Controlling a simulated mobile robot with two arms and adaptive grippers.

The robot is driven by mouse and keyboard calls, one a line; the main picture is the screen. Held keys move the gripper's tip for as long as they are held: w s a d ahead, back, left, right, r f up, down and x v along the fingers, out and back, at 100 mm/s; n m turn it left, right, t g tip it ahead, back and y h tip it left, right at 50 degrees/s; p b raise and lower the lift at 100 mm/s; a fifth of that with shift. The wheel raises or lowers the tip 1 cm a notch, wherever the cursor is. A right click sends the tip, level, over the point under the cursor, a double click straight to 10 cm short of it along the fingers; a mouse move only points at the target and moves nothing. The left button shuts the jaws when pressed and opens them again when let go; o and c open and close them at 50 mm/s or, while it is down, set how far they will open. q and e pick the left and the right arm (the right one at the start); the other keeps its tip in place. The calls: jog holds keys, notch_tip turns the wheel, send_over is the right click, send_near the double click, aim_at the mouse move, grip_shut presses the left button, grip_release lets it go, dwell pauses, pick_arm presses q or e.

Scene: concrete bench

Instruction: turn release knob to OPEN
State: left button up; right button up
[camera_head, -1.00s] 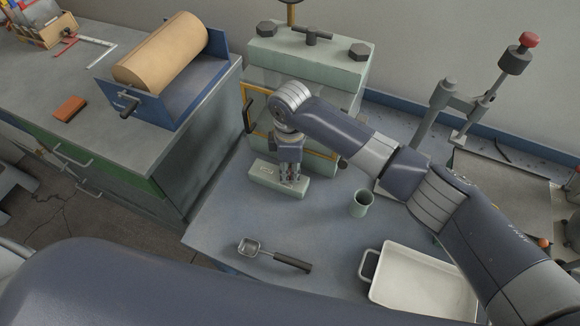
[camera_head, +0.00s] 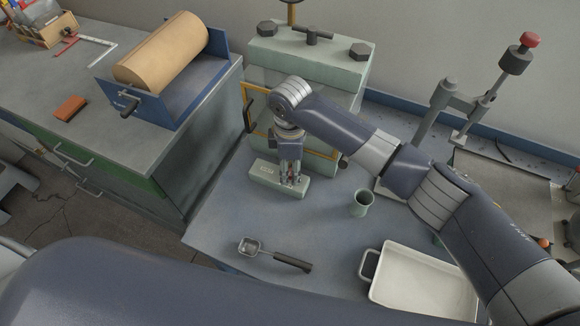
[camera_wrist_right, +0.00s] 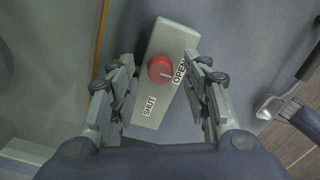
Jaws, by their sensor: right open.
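The release knob (camera_wrist_right: 160,69) is red and round, on a pale green box, with a pale pointer mark that looks aimed toward the OPEN label (camera_wrist_right: 180,73). The SHUT label (camera_wrist_right: 149,106) sits lower on the box. In the head view the box (camera_head: 265,172) stands on the bench before the green machine, its knob hidden by my gripper. My right gripper (camera_head: 291,180) points down over the box. In the wrist view its open fingers (camera_wrist_right: 160,82) are on either side of the knob, apart from it. My left gripper is out of view.
A green cup (camera_head: 362,204), a dark-handled scoop (camera_head: 290,261) and a white tray (camera_head: 373,288) are on the bench to the front and right. The green machine (camera_head: 310,62) stands close behind. Bare bench lies left of the box.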

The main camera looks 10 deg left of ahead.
aim_at(290, 172)
notch_tip(290, 172, up, 11)
dwell(0.3)
dwell(0.5)
